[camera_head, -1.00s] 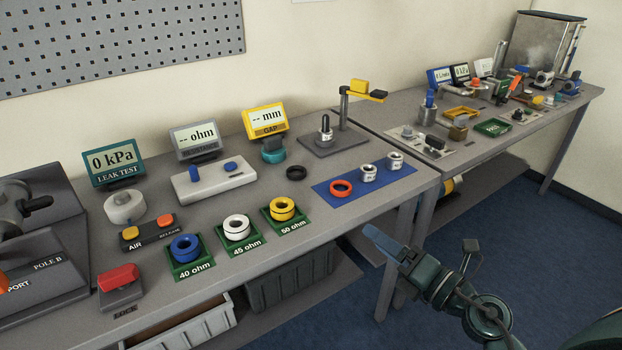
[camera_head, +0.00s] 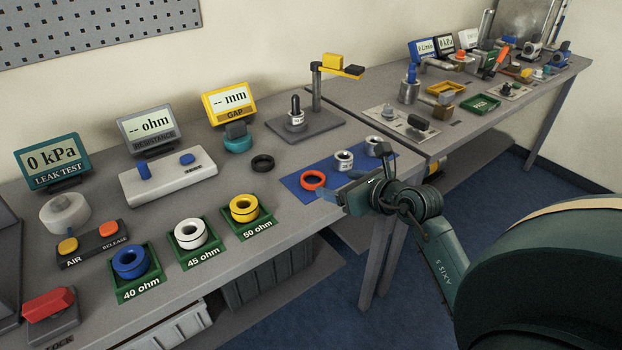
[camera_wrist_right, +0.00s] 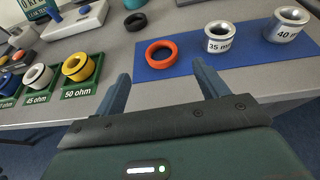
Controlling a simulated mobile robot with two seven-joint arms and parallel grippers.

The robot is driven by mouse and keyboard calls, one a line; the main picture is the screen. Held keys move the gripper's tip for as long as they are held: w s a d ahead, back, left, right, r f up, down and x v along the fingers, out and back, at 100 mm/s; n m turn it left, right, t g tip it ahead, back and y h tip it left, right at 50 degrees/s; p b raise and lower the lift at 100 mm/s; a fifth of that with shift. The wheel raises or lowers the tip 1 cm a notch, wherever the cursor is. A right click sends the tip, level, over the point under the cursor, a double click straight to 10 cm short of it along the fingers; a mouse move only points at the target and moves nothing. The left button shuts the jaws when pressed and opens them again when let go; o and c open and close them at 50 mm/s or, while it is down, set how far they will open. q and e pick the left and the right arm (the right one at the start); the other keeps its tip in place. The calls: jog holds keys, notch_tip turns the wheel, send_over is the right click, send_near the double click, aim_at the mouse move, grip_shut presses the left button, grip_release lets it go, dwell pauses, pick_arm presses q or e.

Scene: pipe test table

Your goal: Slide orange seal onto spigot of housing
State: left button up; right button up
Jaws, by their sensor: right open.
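The orange seal (camera_head: 313,188) is a ring lying flat on the left part of a blue mat (camera_head: 292,184). In the right wrist view the orange seal (camera_wrist_right: 160,64) lies just beyond my right gripper (camera_wrist_right: 158,77), roughly centred between the fingers. The right gripper (camera_head: 341,187) is open and empty, over the table's front edge close to the seal's right side in the head view. It does not appear to touch the seal. My left gripper is not in view.
Two metal rings, one marked 35 (camera_wrist_right: 219,45) and one marked 40 (camera_wrist_right: 285,32), stand on the mat right of the seal. A black ring (camera_head: 262,169) lies left of the mat. A yellow ring (camera_head: 244,215) sits in the 50 ohm tray. A gap gauge (camera_head: 316,90) stands behind.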

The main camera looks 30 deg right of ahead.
aim_at(306, 177)
jog(key=x, duration=0.8)
jog(key=shift+d+f, duration=0.1)
jog(key=shift+f, duration=0.2)
jog(key=c, duration=1)
